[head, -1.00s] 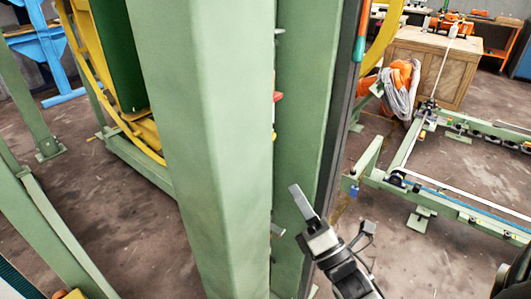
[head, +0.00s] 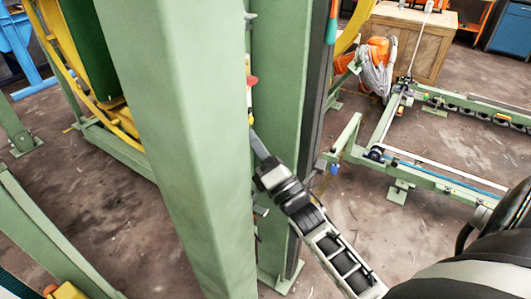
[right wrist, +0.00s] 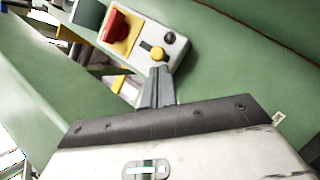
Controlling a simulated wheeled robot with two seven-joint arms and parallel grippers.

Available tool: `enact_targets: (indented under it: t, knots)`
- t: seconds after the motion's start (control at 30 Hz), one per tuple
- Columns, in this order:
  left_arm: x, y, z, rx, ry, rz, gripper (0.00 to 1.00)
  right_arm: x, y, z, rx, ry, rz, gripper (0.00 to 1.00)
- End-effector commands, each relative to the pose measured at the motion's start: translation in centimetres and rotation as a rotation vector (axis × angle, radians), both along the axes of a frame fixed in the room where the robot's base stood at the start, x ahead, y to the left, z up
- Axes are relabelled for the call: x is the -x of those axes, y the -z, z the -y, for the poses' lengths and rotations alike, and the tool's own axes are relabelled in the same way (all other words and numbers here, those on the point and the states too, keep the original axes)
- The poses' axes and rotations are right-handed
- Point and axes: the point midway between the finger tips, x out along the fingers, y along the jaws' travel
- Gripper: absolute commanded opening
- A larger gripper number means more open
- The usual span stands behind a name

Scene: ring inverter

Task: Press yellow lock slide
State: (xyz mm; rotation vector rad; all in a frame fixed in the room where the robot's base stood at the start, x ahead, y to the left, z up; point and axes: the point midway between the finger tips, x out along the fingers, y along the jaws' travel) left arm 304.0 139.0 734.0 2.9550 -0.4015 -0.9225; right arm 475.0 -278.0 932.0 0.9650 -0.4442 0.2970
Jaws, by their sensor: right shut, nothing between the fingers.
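The yellow lock slide (right wrist: 157,53) is a small yellow knob on a pale grey control plate (right wrist: 133,62) fixed to a green post. It sits beside a red rotary switch (right wrist: 118,26) on a yellow base. My right gripper (right wrist: 161,74) is shut and empty, its fingertips just below the yellow slide in the right wrist view. Whether they touch it I cannot tell. In the head view my right gripper (head: 258,143) reaches into the gap between two green posts, and the plate is mostly hidden behind the front post. My left gripper is not in view.
The wide green front post (head: 185,130) stands close to the left of my right gripper, and a second green post (head: 283,90) stands behind it. A green rail frame (head: 440,172) lies at right. A wooden crate (head: 412,40) and orange-grey cable bundle stand farther back.

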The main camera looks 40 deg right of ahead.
Motion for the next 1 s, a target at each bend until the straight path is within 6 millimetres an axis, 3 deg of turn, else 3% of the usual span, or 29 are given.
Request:
enact_targets:
  t: [0.47,0.7,1.0]
  knots:
    - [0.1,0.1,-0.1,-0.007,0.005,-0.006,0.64,-0.6,-0.5,0.0,-0.001,0.000,0.000,0.00]
    - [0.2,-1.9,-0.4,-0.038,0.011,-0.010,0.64,-0.5,-3.8,0.0,-0.002,0.001,0.002,0.00]
    - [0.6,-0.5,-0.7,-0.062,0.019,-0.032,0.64,-0.5,-4.1,0.0,-0.001,0.001,0.005,0.00]
